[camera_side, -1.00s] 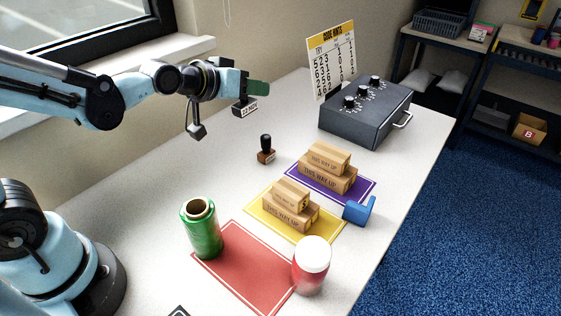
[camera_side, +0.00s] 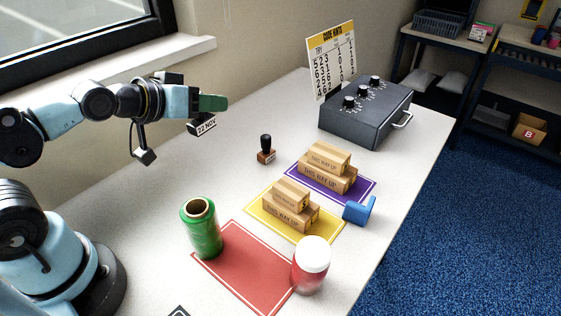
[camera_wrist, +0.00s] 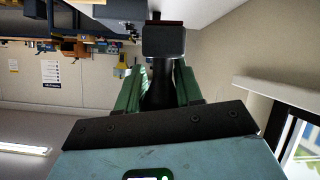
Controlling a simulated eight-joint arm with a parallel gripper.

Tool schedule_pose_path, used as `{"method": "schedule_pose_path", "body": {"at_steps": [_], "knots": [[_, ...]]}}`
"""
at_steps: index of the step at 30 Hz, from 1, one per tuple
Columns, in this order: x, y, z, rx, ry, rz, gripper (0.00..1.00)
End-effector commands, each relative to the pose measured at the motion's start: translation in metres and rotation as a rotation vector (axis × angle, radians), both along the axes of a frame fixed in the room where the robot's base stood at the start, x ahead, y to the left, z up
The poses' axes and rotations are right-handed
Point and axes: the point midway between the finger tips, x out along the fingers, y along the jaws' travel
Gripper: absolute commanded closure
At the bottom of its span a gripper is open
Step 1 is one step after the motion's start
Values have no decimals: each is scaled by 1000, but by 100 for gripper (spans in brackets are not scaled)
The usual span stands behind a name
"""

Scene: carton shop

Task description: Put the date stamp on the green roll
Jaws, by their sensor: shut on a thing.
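My gripper (camera_side: 212,103) is raised above the back left part of the table, with its green jaws shut on the date stamp (camera_side: 202,127). The stamp hangs at the jaws with a white face reading "22 NOV" towards the side camera. In the wrist view the stamp (camera_wrist: 163,42) shows as a dark block between the green fingers (camera_wrist: 158,88). The green roll (camera_side: 206,235) stands upright at the front left, by the left corner of the red mat, its brown core open at the top. The stamp is well above and behind the roll, apart from it.
A second stamp (camera_side: 265,150) with a black knob stands mid-table. Cartons (camera_side: 290,213) sit on yellow and purple mats, beside a blue tape dispenser (camera_side: 358,211). A red jar with a white lid (camera_side: 311,266) stands right of the roll. A grey dial box (camera_side: 365,115) is at the back.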

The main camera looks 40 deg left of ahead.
Motion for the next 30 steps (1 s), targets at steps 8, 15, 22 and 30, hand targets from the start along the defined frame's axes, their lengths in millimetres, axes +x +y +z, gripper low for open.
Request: {"method": "schedule_pose_path", "body": {"at_steps": [8,15,22,30], "knots": [[32,-5,7,1,0,-17,95],[68,-11,5,0,1,-34,95],[104,-17,-7,0,0,-51,95],[143,-25,-33,0,0,-70,95]]}}
